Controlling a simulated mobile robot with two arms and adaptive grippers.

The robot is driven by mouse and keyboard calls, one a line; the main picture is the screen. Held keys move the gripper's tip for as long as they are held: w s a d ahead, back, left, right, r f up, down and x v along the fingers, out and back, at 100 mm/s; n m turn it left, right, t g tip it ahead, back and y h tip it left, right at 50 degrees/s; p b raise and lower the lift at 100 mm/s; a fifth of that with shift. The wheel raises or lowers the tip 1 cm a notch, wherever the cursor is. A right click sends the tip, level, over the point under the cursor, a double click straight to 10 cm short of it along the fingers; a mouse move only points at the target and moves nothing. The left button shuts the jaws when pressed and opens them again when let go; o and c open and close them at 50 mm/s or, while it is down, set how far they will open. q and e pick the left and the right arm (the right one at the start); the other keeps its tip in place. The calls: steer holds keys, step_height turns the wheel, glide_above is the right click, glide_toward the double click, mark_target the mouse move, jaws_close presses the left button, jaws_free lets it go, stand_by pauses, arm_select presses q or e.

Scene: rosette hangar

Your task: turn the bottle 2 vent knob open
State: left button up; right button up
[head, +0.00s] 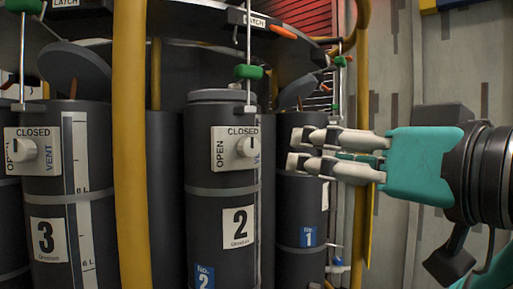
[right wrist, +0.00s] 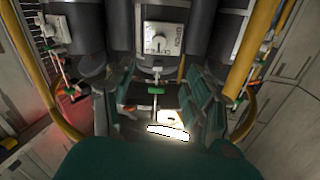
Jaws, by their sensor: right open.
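Bottle 2 (head: 220,200) is a dark grey cylinder with a white "2" label, standing upright in the middle of the head view. Its vent plate (head: 219,136) reads CLOSED at the top and OPEN at the left. The white vent knob (head: 247,147) has its dark mark pointing up, toward CLOSED. The plate and knob (right wrist: 158,44) also show at the top of the right wrist view. My right gripper (head: 298,149) is open and empty to the right of the knob, apart from it. Its fingers (right wrist: 157,102) spread on both sides in the right wrist view. My left gripper is not in view.
A yellow post (head: 130,150) stands between bottle 2 and bottle 3 (head: 82,220). Bottle 1 (head: 300,215) is behind my right fingers. Another yellow post (head: 362,80) passes close by my right gripper.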

steer(key=p, duration=0.2)
glide_toward(252, 148)
steer(key=p+x, duration=0.3)
steer(key=x, duration=0.6)
steer(key=shift+p, duration=0.3)
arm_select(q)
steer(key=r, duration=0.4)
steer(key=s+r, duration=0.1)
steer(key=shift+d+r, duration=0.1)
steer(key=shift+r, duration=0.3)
arm_select(e)
steer(key=shift+w+a, duration=0.25)
steer(key=shift+w, duration=0.05)
jaws_close()
